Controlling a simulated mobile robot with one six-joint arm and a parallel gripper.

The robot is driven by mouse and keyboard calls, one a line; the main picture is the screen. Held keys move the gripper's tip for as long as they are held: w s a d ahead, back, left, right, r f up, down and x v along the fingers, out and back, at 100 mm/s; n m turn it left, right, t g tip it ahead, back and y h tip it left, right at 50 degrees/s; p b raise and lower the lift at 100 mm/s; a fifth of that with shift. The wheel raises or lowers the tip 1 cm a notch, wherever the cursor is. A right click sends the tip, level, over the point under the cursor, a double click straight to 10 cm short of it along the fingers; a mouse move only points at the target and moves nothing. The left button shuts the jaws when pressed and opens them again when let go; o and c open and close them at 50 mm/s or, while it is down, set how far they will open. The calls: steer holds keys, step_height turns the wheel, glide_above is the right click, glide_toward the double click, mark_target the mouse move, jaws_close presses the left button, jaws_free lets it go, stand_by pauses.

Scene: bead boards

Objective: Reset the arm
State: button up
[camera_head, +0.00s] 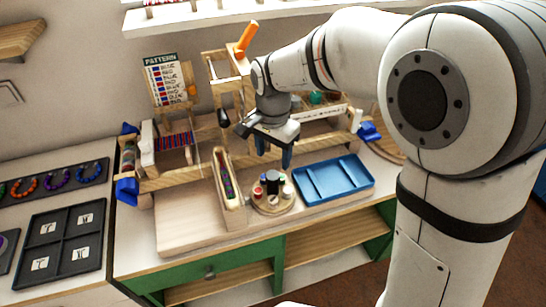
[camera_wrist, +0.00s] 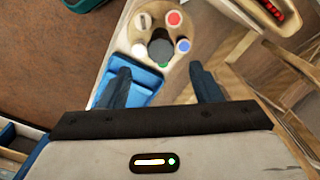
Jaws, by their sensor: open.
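My gripper (camera_head: 273,156) is open and empty, pointing down above the workbench in the head view. In the wrist view its two dark blue fingers (camera_wrist: 163,85) stand wide apart with nothing between them. Below it is a round wooden holder (camera_head: 273,207) with several small coloured pots around a dark centre; the holder also shows in the wrist view (camera_wrist: 185,66). My arm reaches in from the right and hides part of the bench's back.
A blue tray (camera_head: 335,180) lies right of the holder. A wooden box with beads (camera_head: 227,185) stands left of it. A pattern board (camera_head: 168,80) stands at the back. A black divided tray (camera_head: 62,242) and a bracelet board (camera_head: 60,183) lie on the left table.

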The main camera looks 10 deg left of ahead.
stand_by(0.4)
steer(key=s+d+r+n+t, duration=0.1)
steer(key=s+d+r, duration=0.1)
steer(key=d, duration=0.5)
steer(key=s+d+r+n, duration=0.1)
steer(key=d+r, duration=0.2)
steer(key=d, duration=0.4)
steer(key=s+d+n+t, duration=0.1)
steer(key=s+d+n, duration=0.1)
steer(key=s+d, duration=0.8)
steer(key=d, duration=0.2)
steer(key=shift+s+d+f+n+t, duration=0.2)
steer(key=shift+d+f+n+t, duration=0.1)
steer(key=shift+d+f+t, duration=0.1)
steer(key=shift+c, duration=0.2)
